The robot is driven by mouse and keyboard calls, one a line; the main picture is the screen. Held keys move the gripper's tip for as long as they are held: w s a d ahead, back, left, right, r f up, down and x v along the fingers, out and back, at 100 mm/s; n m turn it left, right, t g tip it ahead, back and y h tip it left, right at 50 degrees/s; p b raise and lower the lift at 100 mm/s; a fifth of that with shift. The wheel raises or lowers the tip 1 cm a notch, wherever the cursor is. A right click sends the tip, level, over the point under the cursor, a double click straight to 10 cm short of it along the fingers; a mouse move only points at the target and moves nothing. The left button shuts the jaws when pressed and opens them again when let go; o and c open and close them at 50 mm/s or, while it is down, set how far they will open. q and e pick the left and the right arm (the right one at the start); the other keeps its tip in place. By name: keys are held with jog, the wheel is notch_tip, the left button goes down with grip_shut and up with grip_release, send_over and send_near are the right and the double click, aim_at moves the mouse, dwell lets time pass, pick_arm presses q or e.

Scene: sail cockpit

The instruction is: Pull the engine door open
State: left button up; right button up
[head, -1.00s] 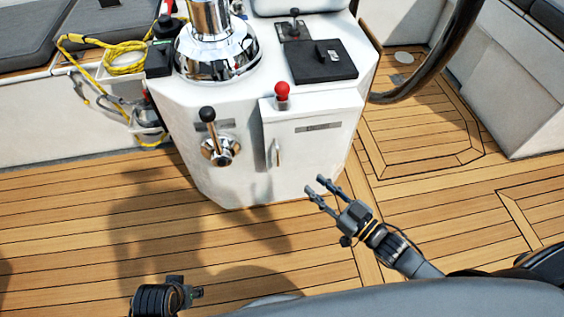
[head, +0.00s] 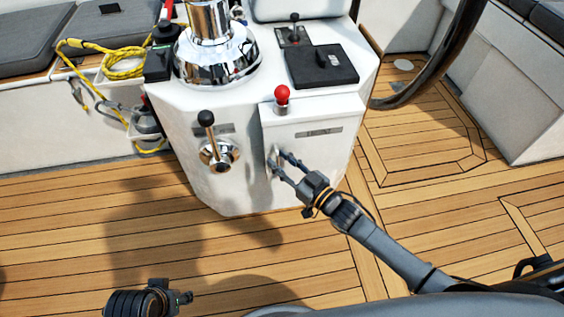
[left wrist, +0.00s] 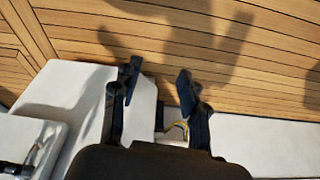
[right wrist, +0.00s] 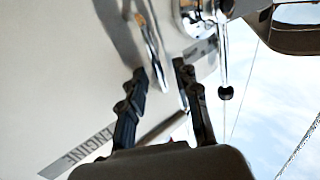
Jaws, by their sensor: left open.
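The white engine door (head: 325,152) sits shut on the front of the console, with a dark nameplate reading ENGINE that also shows in the right wrist view (right wrist: 78,150). Its chrome handle (head: 274,160) stands upright near the door's left edge; it also shows in the right wrist view (right wrist: 152,38). My right gripper (head: 281,165) is open at the handle, with its fingers apart; in the right wrist view (right wrist: 160,73) the handle lies beyond the fingertips, roughly between them. I cannot tell whether they touch. My left gripper (left wrist: 158,75) is open and empty, low above the deck.
A throttle lever (head: 209,140) with a black knob stands left of the door. A red-knobbed lever (head: 282,97) is just above it. The chrome pedestal base (head: 215,55) and a black box (head: 320,65) are on top. The teak deck (head: 400,235) is clear in front.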

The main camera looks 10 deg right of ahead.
grip_shut()
jog(key=shift+s, duration=0.1)
